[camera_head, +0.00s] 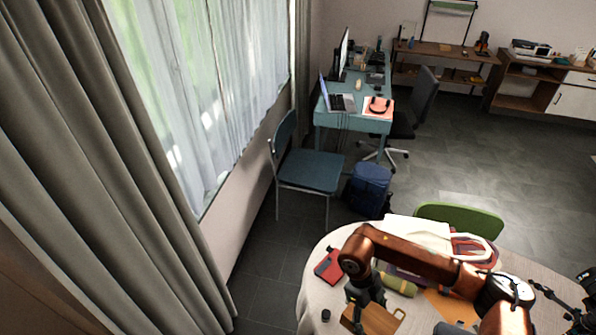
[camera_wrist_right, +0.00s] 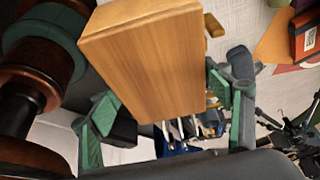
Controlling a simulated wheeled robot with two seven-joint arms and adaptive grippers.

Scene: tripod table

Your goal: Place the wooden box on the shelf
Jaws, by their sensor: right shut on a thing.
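The wooden box (camera_head: 372,318) is at the bottom of the head view, low over the round table. It fills the middle of the right wrist view (camera_wrist_right: 145,65), a plain light-brown block with a small knob-like part at its side. My right gripper (camera_head: 364,294) is shut on the box, with its green-padded fingers on either side of it. I cannot tell whether the box touches the table. A low wooden shelf unit (camera_head: 440,50) stands against the far wall, with another cabinet with shelves (camera_head: 520,88) to its right. My left gripper is not in view.
The round table (camera_head: 312,290) carries a red-and-black item (camera_head: 328,266), a green roll (camera_head: 398,284), a bag (camera_head: 420,234) and a black tripod-like thing (camera_head: 578,318). A green chair (camera_head: 460,217), blue chair (camera_head: 312,170) and blue backpack (camera_head: 368,190) stand beyond. Grey floor (camera_head: 470,150) is open to the right.

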